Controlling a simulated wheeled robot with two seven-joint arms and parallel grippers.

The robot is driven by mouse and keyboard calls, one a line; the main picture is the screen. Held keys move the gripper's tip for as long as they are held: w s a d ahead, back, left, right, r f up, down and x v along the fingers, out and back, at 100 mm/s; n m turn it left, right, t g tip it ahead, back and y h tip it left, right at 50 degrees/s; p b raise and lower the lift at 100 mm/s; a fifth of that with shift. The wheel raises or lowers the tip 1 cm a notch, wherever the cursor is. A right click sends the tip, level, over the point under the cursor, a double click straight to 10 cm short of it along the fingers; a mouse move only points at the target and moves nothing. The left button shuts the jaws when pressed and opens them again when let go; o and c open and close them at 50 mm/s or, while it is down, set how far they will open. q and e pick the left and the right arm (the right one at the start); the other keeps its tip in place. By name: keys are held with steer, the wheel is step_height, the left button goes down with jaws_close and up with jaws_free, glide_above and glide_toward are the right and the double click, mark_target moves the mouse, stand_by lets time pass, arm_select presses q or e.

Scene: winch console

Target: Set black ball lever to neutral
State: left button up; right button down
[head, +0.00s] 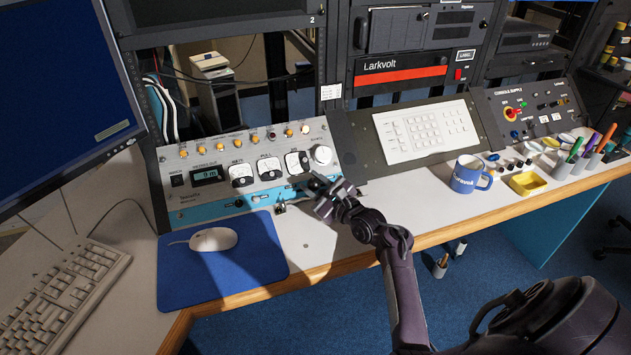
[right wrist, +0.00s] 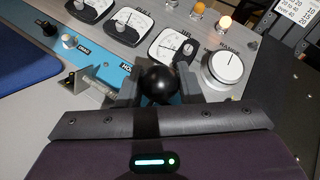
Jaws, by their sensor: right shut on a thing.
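The winch console (head: 190,155) is a grey panel with a blue strip along its lower edge, on the desk. My right gripper (head: 322,192) is at the right end of this strip. In the right wrist view, the black ball (right wrist: 160,84) of the lever sits between the two fingers of my right gripper (right wrist: 158,88), which is shut on it. The lever's shaft and base are hidden behind the ball and fingers, so I cannot tell its exact position. My left gripper is not in view.
A large white knob (right wrist: 222,70) is close to the right finger. A small metal bracket (right wrist: 90,82) stands left of the gripper. A blue mug (head: 468,175) stands further right on the desk. A mouse (head: 213,239) lies on a blue mat (head: 255,262).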

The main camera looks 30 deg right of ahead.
mark_target(318, 188)
steer(key=c, duration=1)
jaws_free()
steer(key=shift+s, duration=0.1)
steer(key=s, duration=0.5)
steer(key=s+d, duration=0.1)
steer(key=s, duration=0.1)
steer(key=shift+s, duration=0.3)
